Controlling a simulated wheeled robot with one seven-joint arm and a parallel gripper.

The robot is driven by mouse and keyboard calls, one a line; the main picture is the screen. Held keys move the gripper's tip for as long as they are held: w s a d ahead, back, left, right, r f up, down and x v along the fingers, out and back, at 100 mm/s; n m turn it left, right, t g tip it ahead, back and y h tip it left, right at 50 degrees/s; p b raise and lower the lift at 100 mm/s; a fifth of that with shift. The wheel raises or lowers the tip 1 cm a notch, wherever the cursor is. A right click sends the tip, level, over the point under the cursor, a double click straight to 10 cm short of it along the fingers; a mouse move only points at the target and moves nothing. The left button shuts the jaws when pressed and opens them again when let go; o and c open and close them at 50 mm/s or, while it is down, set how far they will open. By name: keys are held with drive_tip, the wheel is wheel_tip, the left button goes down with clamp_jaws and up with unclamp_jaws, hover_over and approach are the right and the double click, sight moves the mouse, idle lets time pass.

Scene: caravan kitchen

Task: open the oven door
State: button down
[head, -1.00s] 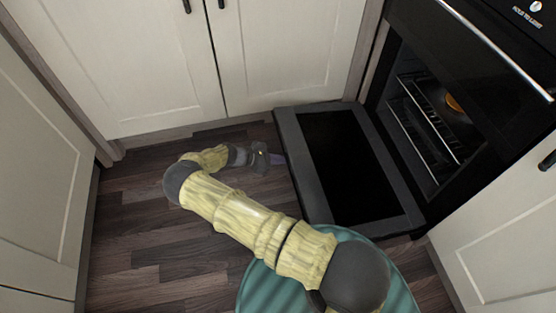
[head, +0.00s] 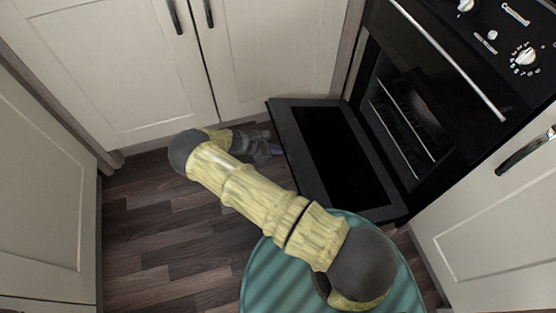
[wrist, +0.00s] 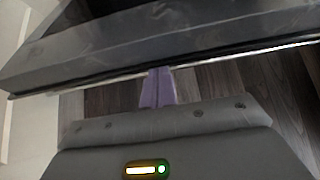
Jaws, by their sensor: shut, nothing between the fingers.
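The oven door (head: 343,155) is dark with a grey frame and hangs well open, folded down and outward from the black oven (head: 440,60). The oven's inside, with wire racks (head: 405,125), is exposed. My gripper (head: 275,151) is low by the door's outer left edge, partly hidden behind my own arm. In the wrist view, the door (wrist: 150,45) crosses the top as a wide dark slab. My purple fingers (wrist: 158,88) are together and empty, with their tips at the door's lower edge. I cannot tell whether they touch it.
White cupboard doors (head: 110,70) stand behind and at the left. Another white cupboard (head: 490,220) with a dark handle is at the right, close to the oven. The wooden floor (head: 170,240) is clear at the left.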

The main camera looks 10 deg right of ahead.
drive_tip(key=shift+d+r, duration=0.15)
drive_tip(key=shift+r, duration=0.25)
drive_tip(key=shift+f, duration=0.1)
drive_tip(key=s+a+r, duration=0.1)
drive_tip(key=a+r, duration=0.1)
drive_tip(key=a, duration=0.7)
drive_tip(key=shift+s+r+p, duration=0.2)
drive_tip(key=shift+r+p, duration=0.1)
drive_tip(key=shift+p, duration=0.15)
drive_tip(key=shift+a, duration=0.1)
idle(0.3)
